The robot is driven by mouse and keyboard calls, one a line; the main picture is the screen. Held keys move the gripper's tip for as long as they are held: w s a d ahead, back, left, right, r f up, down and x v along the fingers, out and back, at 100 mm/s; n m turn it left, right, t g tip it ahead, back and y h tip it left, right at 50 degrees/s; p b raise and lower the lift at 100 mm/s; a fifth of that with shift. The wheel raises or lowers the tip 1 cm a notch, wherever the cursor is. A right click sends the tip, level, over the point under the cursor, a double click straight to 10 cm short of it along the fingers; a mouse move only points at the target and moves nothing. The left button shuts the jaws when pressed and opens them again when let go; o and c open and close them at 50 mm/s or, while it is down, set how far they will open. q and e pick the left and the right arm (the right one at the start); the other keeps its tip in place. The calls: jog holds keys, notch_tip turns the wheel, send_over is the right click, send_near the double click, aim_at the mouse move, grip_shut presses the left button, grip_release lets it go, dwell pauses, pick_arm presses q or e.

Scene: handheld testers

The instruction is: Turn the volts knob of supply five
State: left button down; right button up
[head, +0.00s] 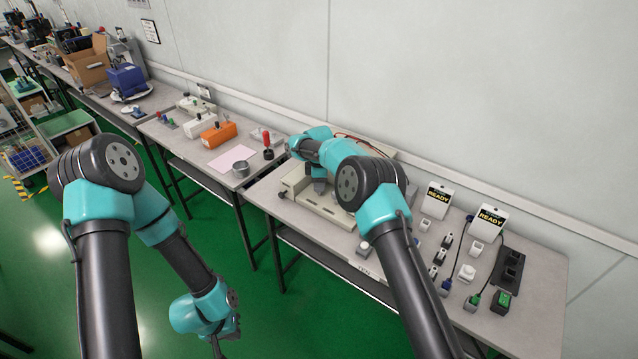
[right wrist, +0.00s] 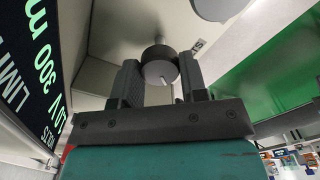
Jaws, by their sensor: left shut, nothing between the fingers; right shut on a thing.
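A beige bench unit (head: 330,211) stands on the near table, largely covered by my right arm in the head view. In the right wrist view, a round dark grey knob (right wrist: 158,62) with a pale pointer mark sits on its light panel. My right gripper (right wrist: 160,80) is shut on this knob, one finger on each side; in the head view its fingers are hard to make out behind the arm. Whether the knob is the volts one cannot be read. A dark display (right wrist: 35,85) with pale lettering, including "300 m" and "LIMIT", is at the left. My left gripper (head: 218,345) is shut and empty, low over the green floor.
Another round knob (right wrist: 222,6) is cut off at the top of the right wrist view. Two READY signs (head: 438,196), small plugs and a black socket strip (head: 509,268) occupy the table's right part.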

jog(key=o, duration=0.9)
jog(key=shift+r, duration=0.1)
notch_tip(320, 180, up, 17)
jog(key=shift+r, duration=0.15)
dwell(0.4)
